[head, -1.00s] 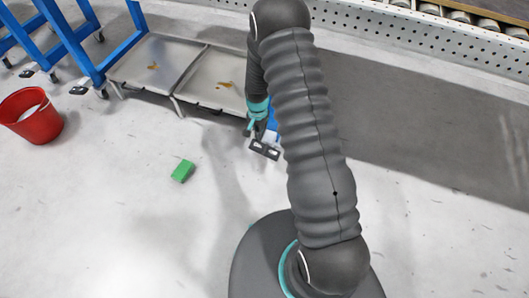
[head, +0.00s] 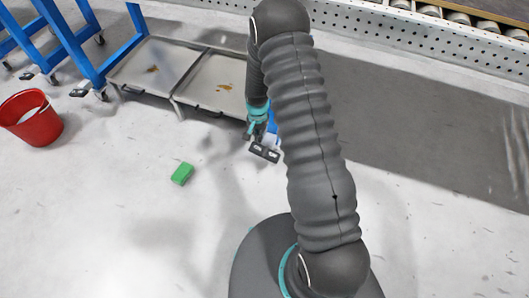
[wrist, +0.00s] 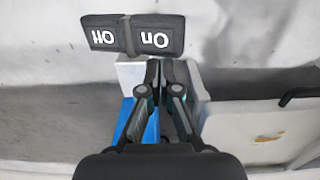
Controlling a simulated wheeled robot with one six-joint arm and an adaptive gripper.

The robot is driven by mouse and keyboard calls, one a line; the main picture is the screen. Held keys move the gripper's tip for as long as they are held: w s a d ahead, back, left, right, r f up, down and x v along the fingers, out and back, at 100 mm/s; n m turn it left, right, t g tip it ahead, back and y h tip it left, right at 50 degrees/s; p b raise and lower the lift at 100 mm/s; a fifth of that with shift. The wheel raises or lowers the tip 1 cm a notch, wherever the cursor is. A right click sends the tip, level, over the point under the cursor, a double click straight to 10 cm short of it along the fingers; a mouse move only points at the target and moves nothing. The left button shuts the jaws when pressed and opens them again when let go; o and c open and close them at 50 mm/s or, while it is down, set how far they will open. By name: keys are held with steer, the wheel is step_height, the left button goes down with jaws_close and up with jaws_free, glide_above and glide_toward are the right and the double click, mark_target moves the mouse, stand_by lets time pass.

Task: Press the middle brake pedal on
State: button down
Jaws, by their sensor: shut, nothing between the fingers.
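A black brake pedal with white "On" and "Off" lettering (wrist: 155,40) fills the top of the wrist view, its words upside down. "On" is on the right half and "Off" on the left. The same pedal shows small in the head view (head: 264,153). My gripper (wrist: 160,66) is shut and empty, its fingertips just below the pedal's middle in the wrist view. I cannot tell whether they touch it. In the head view my gripper (head: 255,133) hangs just behind the pedal. Two more dark pedals stand at left, one nearer (head: 80,92) and one farther (head: 27,75).
Blue trolley frames (head: 66,42) with grey trays (head: 178,70) stand at the back left. A red bucket (head: 32,122) is at far left. A green block (head: 182,173) lies on the floor. A perforated conveyor side (head: 440,38) runs along the back right.

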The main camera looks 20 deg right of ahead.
steer(key=shift+f+b, duration=1.3)
steer(key=shift+f, duration=0.35)
stand_by(1.4)
steer(key=shift+r+p, duration=1.8)
steer(key=shift+r, duration=1.75)
